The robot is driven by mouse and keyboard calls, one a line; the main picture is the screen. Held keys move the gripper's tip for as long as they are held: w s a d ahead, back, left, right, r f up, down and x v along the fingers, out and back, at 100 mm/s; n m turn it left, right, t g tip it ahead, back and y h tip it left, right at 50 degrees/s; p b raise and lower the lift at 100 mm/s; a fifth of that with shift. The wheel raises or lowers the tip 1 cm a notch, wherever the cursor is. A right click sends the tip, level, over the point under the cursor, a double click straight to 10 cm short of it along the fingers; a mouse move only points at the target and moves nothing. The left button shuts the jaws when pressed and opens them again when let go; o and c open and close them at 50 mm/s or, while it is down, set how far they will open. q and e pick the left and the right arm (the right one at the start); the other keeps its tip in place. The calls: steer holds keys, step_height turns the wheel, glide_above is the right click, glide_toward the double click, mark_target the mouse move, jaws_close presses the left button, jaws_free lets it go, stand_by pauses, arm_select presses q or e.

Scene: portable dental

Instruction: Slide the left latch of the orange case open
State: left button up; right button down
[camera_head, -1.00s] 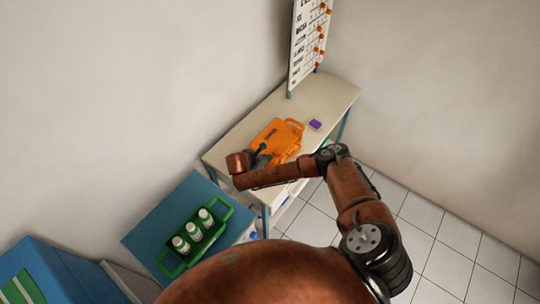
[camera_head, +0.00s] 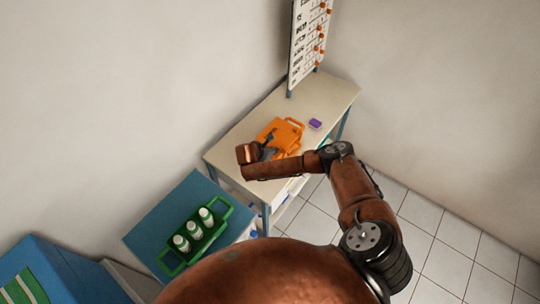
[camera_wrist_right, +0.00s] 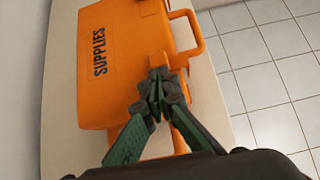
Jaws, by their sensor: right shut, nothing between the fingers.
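The orange case (camera_head: 281,130) lies on the pale table. It also shows in the right wrist view (camera_wrist_right: 115,50), with "SUPPLIES" on its face and a handle at its upper right. My right gripper (camera_head: 268,138) is over the case's near part in the head view. In the right wrist view, the right gripper (camera_wrist_right: 158,86) is shut and empty, its tips over the case's right edge beside the handle. I cannot tell whether they touch the case. My left gripper is not in view.
The pale table (camera_head: 335,95) has free room beyond the case. A small purple item (camera_head: 315,124) lies right of the case. A board with orange knobs (camera_head: 309,40) stands at the table's far end. A green carrier (camera_head: 222,211) with white bottles sits on a blue surface nearer me.

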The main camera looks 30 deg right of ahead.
steer(key=shift+s+a+p, duration=0.2)
steer(key=shift+a+p, duration=0.2)
steer(key=a+p, duration=0.1)
steer(key=s+a+p, duration=0.1)
steer(key=a, duration=0.1)
steer(key=shift+r, duration=0.15)
steer(key=b+v, duration=0.1)
steer(key=v, duration=0.8)
steer(key=shift+a+r+b, duration=0.2)
steer(key=shift+a+b, duration=0.1)
steer(key=shift+b, duration=0.05)
steer(key=shift+s, duration=0.15)
